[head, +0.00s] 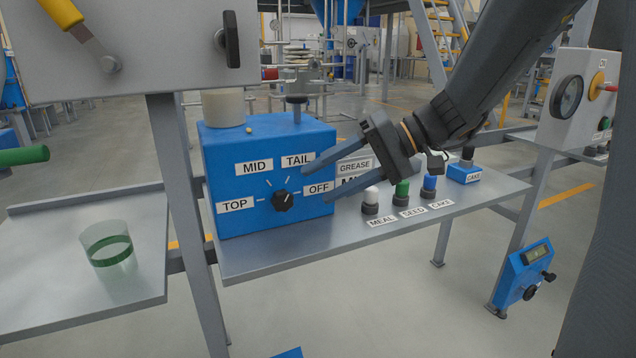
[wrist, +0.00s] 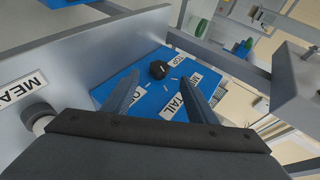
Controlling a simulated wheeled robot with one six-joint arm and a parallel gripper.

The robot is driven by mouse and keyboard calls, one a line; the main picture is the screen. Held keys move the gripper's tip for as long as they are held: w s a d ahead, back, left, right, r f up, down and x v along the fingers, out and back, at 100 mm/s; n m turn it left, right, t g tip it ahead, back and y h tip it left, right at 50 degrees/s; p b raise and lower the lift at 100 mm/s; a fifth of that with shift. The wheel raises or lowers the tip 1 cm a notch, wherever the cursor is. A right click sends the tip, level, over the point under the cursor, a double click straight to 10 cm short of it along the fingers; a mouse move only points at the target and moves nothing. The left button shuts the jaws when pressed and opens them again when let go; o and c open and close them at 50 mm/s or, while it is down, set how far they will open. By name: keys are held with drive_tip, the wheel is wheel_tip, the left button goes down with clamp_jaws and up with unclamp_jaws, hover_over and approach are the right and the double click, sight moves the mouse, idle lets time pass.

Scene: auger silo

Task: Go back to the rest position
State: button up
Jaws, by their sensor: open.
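My gripper (head: 318,176) is open and empty. Its two fingers reach left toward the front of a blue box (head: 228,167), near the TAIL and OFF labels. The box has a black knob (head: 282,200) with labels TOP, MID, TAIL and OFF around it. In the head view the fingertips are to the right of the knob and look apart from it. In the wrist view the open fingers (wrist: 160,92) point toward the box, with the knob (wrist: 158,69) beyond their tips. Whether a fingertip touches the box face is hard to tell.
Capped bottles labelled MEAL (head: 371,199), SEED (head: 401,193) and CAKE (head: 429,186) stand right of the box on the grey shelf (head: 290,254). A green-banded glass (head: 108,244) stands on the left shelf. A grey post (head: 182,200) stands between the shelves. A gauge panel (head: 578,115) is at right.

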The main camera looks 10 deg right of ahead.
drive_tip(key=s+a+f+n+g+h, duration=0.1)
drive_tip(key=s+a+f+n+h, duration=0.15)
drive_tip(key=s+f+h, duration=0.65)
drive_tip(key=s+a+f+n+g+h, duration=0.15)
drive_tip(key=s+a+f, duration=0.35)
drive_tip(key=s, duration=0.8)
drive_tip(key=d+r+m+h+p, duration=0.1)
drive_tip(key=d+r+m+p, duration=0.3)
drive_tip(key=d+r+p, duration=1.2)
drive_tip(key=r+p, duration=0.1)
drive_tip(key=p, duration=0.7)
drive_tip(key=shift+s+d+r+m, duration=0.15)
drive_tip(key=shift+s+r+m, duration=0.1)
drive_tip(key=shift+m, duration=0.15)
